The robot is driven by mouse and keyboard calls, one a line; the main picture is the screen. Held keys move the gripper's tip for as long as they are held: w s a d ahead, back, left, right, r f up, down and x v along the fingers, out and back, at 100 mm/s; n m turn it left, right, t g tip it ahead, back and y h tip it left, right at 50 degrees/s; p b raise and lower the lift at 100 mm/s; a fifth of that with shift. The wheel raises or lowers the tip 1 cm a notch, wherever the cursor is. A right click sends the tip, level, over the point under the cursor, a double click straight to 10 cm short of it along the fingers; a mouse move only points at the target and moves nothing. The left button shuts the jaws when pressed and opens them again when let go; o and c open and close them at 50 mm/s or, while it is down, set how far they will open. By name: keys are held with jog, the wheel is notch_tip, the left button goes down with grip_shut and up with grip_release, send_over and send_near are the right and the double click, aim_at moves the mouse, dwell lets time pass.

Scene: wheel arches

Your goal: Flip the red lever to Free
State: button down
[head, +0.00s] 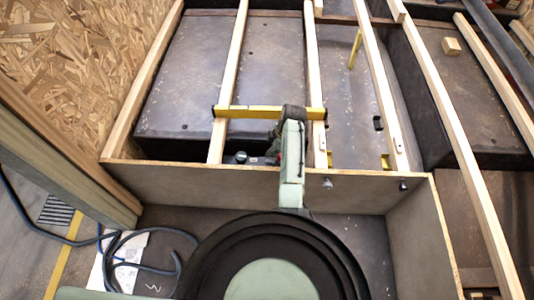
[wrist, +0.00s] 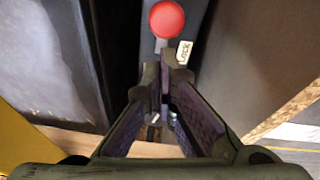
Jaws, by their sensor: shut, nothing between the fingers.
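The red lever shows in the wrist view as a round red knob (wrist: 167,19) on a short grey stem near the top edge. A white label reading "Lock" (wrist: 184,53) sits just below and right of the knob. No "Free" label shows. My gripper (wrist: 165,72) is shut and empty, its tips pointing toward the stem and below the knob in the picture. I cannot tell whether the tips touch the stem. In the head view my arm reaches over the front panel and hides most of the gripper and the lever.
A wooden front panel (head: 230,181) crosses below my arm. Long pale slats (head: 231,70) run away from it over dark wheel arches (head: 190,75). A yellow bar (head: 250,112) spans two slats close to my arm. A small wood block (head: 451,46) lies at the upper right.

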jog(key=shift+d+y, duration=0.65)
jog(key=shift+y, duration=0.05)
jog(key=shift+d+b, duration=0.55)
jog(key=shift+d, duration=0.05)
jog(key=v, duration=1.2)
